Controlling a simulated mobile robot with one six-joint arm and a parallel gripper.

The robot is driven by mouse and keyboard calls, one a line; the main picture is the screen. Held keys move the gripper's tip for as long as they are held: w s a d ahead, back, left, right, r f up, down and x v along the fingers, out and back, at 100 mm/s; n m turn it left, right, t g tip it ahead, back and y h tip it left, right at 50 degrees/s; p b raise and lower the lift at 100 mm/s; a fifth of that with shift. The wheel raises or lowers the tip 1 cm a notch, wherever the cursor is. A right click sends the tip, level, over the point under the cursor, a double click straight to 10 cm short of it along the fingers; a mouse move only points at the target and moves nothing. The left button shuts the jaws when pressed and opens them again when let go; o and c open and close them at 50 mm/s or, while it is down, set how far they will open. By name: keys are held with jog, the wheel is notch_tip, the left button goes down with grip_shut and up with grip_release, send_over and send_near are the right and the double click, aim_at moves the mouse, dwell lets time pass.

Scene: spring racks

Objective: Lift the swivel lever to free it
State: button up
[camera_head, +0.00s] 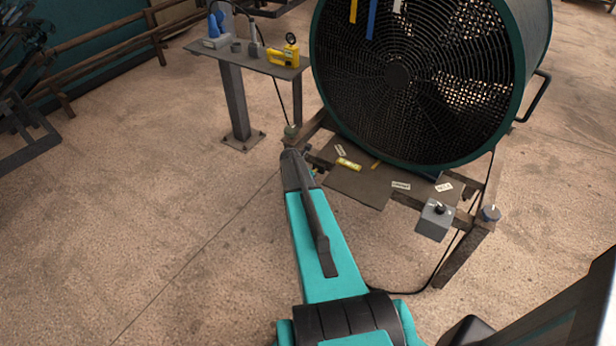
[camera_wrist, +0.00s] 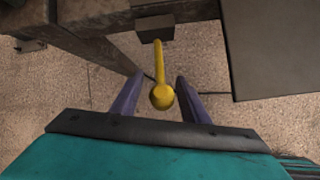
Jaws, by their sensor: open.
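The swivel lever (camera_wrist: 158,62) is a yellow bar with a round ball knob at its near end. It extends from a dark block (camera_wrist: 155,28) on a brown metal frame beam in the wrist view. My gripper (camera_wrist: 160,78) is open, with one purple finger on each side of the lever and its knob. Gaps show between the fingers and the lever, so I see no grip on it. In the head view my arm reaches to the left front corner of the fan stand, and I cannot make out the lever or the fingers there.
A large dark fan (camera_head: 398,72) with a green rim stands on the frame. A dark plate (camera_head: 357,188) juts from its front, also at right in the wrist view (camera_wrist: 275,60). A grey control box (camera_head: 434,220) hangs at right. A small tool table (camera_head: 248,60) stands back left.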

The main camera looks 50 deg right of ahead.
jog(key=b+v, duration=0.3)
jog(key=v, duration=1)
jog(key=shift+w+a+r, duration=0.2)
